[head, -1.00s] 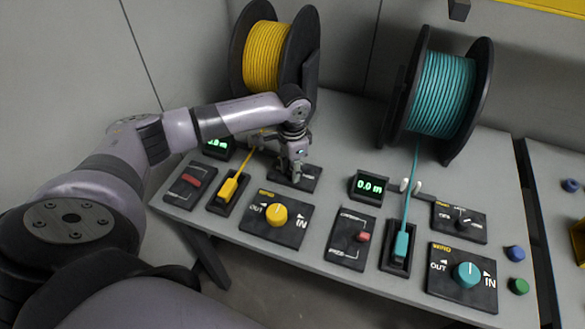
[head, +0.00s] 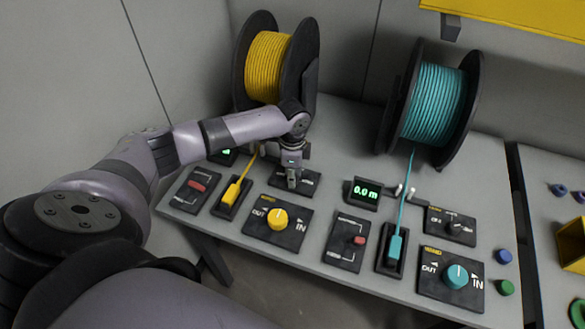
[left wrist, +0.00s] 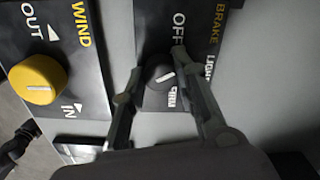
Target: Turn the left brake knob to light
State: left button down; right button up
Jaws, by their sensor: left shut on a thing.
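The left brake knob (left wrist: 158,82) is a small dark knob with a white pointer line. It sits on the black brake panel (left wrist: 152,30), which also shows in the head view (head: 312,181) behind the yellow wind knob. OFF and LIGHT labels are readable; a third label beside the knob is partly hidden. My left gripper (left wrist: 154,75) has its fingers on either side of the knob and is shut on it; in the head view it points down over the panel (head: 292,185). The knob is hidden there.
The yellow wind knob (head: 278,219) is close in front of the brake panel. The yellow spool (head: 268,68) stands behind and the teal spool (head: 435,105) to the right. A yellow fibre runs to a yellow connector (head: 231,192) at left.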

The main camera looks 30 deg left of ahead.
pick_arm(q)
jog(key=m+p, duration=0.1)
jog(key=m, duration=0.1)
jog(key=shift+r+m, duration=0.15)
jog(key=shift+m, duration=0.15)
jog(key=shift+w+m+p, duration=0.1)
jog(key=shift+m+p, duration=0.25)
jog(key=shift+m, duration=1.15)
jog(key=c, duration=1.2)
grip_release()
jog(key=shift+c, duration=0.2)
notch_tip(320, 180, up, 12)
